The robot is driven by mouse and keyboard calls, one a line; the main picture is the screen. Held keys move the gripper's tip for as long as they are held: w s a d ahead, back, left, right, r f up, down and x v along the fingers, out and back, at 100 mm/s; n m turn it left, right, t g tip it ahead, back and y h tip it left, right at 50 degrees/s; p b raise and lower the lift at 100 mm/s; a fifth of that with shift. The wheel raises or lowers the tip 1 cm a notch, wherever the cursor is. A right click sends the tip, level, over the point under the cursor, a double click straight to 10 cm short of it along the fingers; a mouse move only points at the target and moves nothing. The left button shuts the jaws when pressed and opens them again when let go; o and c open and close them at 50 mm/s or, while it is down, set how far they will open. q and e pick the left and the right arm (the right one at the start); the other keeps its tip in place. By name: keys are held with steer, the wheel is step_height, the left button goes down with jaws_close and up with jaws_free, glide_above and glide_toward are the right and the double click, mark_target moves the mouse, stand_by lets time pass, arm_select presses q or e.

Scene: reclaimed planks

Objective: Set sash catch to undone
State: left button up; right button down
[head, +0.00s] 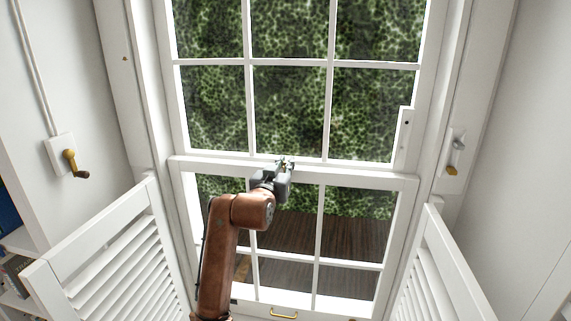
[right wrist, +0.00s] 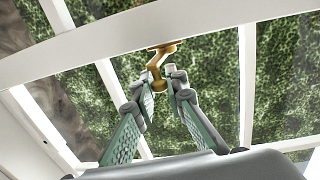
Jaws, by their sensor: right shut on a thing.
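The sash catch (right wrist: 156,64) is a small brass piece with a bent arm and a knob, on the white meeting rail of the window. In the right wrist view its knob end sits between my right fingertips (right wrist: 162,88), which are shut on it. In the head view my right gripper (head: 282,168) is at the middle of the meeting rail (head: 350,174) and hides most of the catch. I cannot tell the catch's exact angle. My left gripper is not in view.
Louvred white shutters stand open at left (head: 110,265) and right (head: 440,270). A crank handle (head: 72,162) is on the left wall and a small brass-ended fitting (head: 453,158) on the right frame. A brass pull (head: 284,315) is on the bottom rail.

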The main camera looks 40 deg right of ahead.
steer(key=shift+w+a+f+m+g+h, duration=0.1)
steer(key=shift+w+a+m+g+h, duration=0.1)
steer(key=shift+m+g+h, duration=0.4)
steer(key=shift+w+a+m+g+h+b, duration=0.15)
steer(key=shift+m+g+b, duration=0.15)
steer(key=shift+g, duration=0.3)
steer(key=shift+w+a+m+g+h+b, duration=0.15)
steer(key=shift+m+g, duration=0.25)
steer(key=shift+g, duration=0.2)
steer(key=shift+s, duration=0.1)
steer(key=c, duration=1.9)
jaws_free()
steer(key=v, duration=1.2)
